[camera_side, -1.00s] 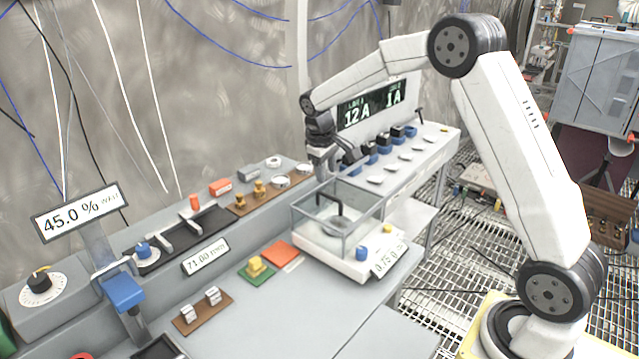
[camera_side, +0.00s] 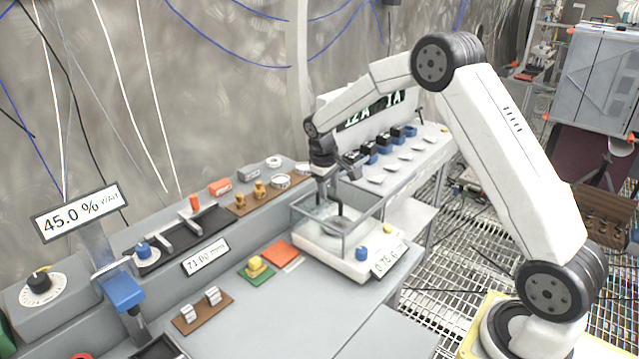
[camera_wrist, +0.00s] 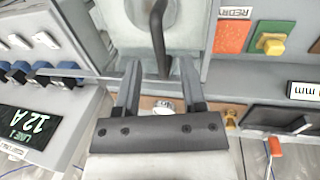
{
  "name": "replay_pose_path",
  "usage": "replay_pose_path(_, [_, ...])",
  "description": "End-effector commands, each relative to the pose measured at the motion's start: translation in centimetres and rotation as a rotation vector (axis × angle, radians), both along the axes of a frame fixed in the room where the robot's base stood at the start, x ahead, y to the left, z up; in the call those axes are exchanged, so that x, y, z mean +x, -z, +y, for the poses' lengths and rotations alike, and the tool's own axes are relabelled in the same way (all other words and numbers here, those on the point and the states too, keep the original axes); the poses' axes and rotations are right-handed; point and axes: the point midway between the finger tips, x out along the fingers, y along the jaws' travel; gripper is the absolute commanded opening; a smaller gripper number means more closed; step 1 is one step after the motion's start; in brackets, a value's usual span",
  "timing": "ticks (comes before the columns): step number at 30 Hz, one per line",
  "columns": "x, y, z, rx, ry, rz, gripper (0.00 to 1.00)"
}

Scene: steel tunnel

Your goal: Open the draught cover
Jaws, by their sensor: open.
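The draught cover (camera_side: 360,236) is a clear box with glass-like walls on the white balance (camera_side: 335,254). Its dark bent handle (camera_wrist: 158,30) shows at the top of the wrist view, running down between my fingers in that picture. My gripper (camera_side: 327,192) is at the back left of the cover, pointing down at the handle. In the wrist view my gripper (camera_wrist: 160,68) is open, a finger on either side of the handle's near end. I cannot tell whether the fingers touch it. The handle is partly hidden by my gripper in the side view.
A blue knob (camera_side: 361,254) and a tilted readout (camera_side: 390,258) are at the balance's right front. An orange pad (camera_side: 281,253) and a yellow button (camera_side: 255,264) lie to its left. A rack with blue-and-black switches (camera_side: 383,146) stands behind. The front bench top is clear.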

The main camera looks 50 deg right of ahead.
Motion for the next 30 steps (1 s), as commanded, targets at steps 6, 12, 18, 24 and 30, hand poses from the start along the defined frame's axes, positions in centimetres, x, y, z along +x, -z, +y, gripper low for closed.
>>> replay_pose_path(6, [0.0, 1.6, -0.3, 0.0, 0.0, 0.0, 0.53])
replay_pose_path(12, [0.0, 1.9, -0.4, 0.0, 0.0, -0.001, 0.53])
replay_pose_path(18, [0.0, 1.9, -0.4, 0.0, 0.0, -0.001, 0.3])
replay_pose_path(24, [0.0, 1.8, -0.4, 0.0, 0.0, -0.001, 0.0])
replay_pose_path(30, [0.0, 1.8, -0.4, 0.0, 0.0, -0.001, 0.0])
